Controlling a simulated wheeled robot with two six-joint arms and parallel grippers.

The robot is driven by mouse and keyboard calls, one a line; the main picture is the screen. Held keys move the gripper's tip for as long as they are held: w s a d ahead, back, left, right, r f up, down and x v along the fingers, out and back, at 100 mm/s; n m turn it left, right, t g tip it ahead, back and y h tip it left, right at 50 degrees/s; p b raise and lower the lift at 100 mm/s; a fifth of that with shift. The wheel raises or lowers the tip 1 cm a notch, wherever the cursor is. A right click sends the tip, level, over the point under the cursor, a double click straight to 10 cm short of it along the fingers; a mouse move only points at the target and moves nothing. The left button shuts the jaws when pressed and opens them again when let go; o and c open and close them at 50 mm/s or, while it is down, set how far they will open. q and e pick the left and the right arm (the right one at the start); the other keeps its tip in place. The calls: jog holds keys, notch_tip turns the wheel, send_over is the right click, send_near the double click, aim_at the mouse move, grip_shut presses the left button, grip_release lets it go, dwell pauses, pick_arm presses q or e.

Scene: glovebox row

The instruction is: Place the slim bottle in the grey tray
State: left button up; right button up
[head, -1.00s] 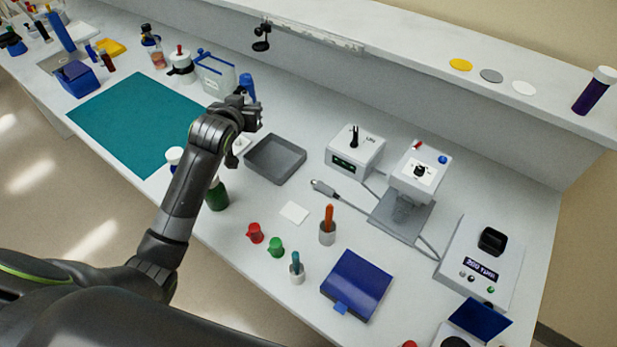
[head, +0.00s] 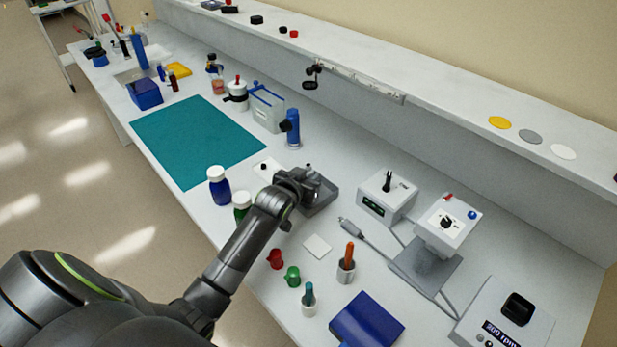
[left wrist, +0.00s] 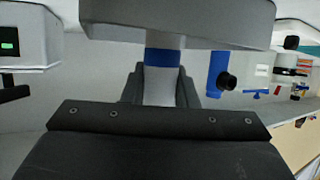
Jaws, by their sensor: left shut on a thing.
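The grey tray (head: 322,200) lies on the bench, partly hidden by my left gripper (head: 305,186), which is at its near left part. In the left wrist view, which looks upside down, my left gripper (left wrist: 163,88) is shut on the slim bottle (left wrist: 163,62), a pale cylinder with a blue band. The tray (left wrist: 180,30) shows at the top there, and its wall hides the bottle's lower end. I cannot tell whether the bottle touches the tray floor. In the head view only a small tip shows above the gripper. My right gripper is not in view.
A blue bottle (head: 292,130) stands behind the tray. A white-capped blue bottle (head: 219,187) and a green one (head: 241,205) stand close left of my gripper. A white box with a display (head: 386,198) is to the right. The teal mat (head: 195,140) is clear.

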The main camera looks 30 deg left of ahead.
pick_arm(q)
jog(key=shift+f, duration=0.2)
jog(key=shift+f, duration=0.2)
jog(key=o, duration=1)
jog(key=shift+r, duration=0.2)
jog(key=v, duration=1.2)
jog(key=shift+a+b, duration=0.1)
jog(key=shift+b, duration=0.2)
